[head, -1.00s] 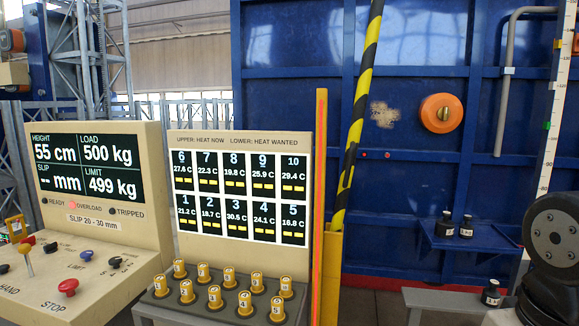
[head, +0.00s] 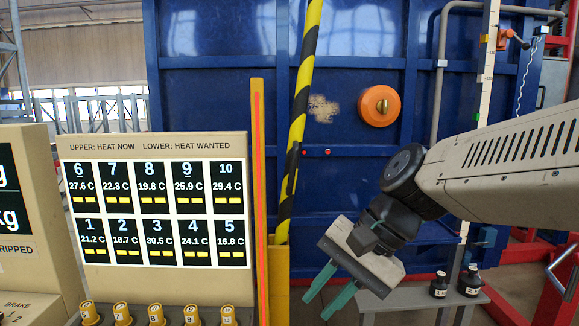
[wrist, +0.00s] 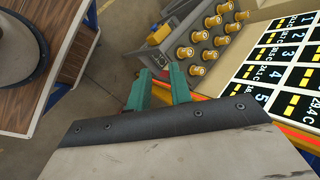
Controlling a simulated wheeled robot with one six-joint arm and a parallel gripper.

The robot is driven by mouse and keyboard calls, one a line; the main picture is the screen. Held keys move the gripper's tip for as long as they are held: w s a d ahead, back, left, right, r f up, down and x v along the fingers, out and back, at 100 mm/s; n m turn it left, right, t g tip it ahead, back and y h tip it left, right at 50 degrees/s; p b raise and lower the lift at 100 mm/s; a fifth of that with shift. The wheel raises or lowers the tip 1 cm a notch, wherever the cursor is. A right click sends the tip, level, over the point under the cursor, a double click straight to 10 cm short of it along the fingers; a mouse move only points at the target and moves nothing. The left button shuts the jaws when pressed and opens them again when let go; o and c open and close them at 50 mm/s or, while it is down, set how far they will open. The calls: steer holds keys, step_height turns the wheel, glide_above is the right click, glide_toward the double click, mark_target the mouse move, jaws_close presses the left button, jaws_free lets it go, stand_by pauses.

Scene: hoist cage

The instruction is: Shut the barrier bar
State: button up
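The barrier bar (head: 300,110) is striped yellow and black. It stands raised, nearly upright and leaning slightly right, in the middle of the head view. Its foot is at a yellow post (head: 278,285), and its top runs out of the picture. A small dark piece sits on the bar partway up. My gripper (head: 318,306) is to the right of the post and bar in the picture, pointing down and left. Its two teal fingers are apart with nothing between them. They also show in the wrist view (wrist: 160,72). I see no contact with the bar.
A heat panel (head: 155,200) with yellow knobs stands left of the bar, edged by an orange-and-red upright (head: 258,180). A blue wall (head: 220,90) with an orange knob (head: 380,106) is behind. Black bottles (head: 470,281) stand on a grey bench (head: 410,297) at lower right.

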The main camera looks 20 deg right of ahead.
steer(key=w+r+m+t+y, duration=0.3)
steer(key=w+r+m+y, duration=0.15)
steer(key=w+m, duration=0.45)
steer(key=m+t, duration=0.9)
steer(key=m, duration=0.3)
glide_toward(293, 166)
steer(key=x, duration=1)
steer(key=shift+w+d+f, duration=0.15)
steer(key=shift+w, duration=0.25)
jaws_close()
